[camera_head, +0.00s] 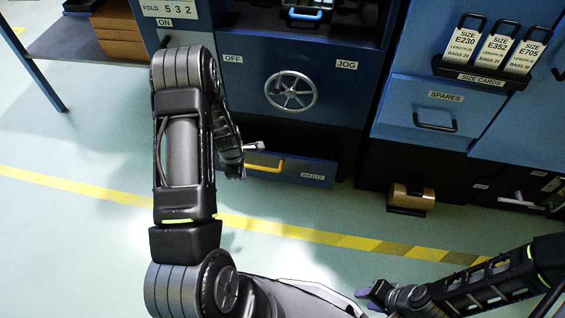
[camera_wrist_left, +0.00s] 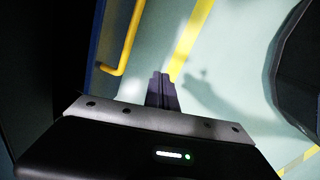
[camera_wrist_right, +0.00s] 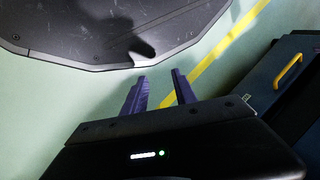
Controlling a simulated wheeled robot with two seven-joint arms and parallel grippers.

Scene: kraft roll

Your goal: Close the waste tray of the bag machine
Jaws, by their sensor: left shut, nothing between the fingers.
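The waste tray (camera_head: 290,172) is a low blue drawer with a yellow handle (camera_head: 265,163) and a WASTE label, at the foot of the blue bag machine. It stands out from the machine, with a dark gap behind its front. In the left wrist view the yellow handle (camera_wrist_left: 124,45) lies left of my left gripper (camera_wrist_left: 162,78), whose dark fingers are together and empty over the floor. My forearm hides most of that gripper in the head view. My right gripper (camera_wrist_right: 160,80) is open and empty, away from the tray. The tray's handle also shows in the right wrist view (camera_wrist_right: 288,71).
The machine has a handwheel (camera_head: 291,91) above the tray. A brown roll (camera_head: 411,198) sits low to the right, below the SPARES drawer (camera_head: 432,105). A table (camera_head: 80,42) with cardboard stands at the upper left. The floor in front, with a yellow stripe, is clear.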

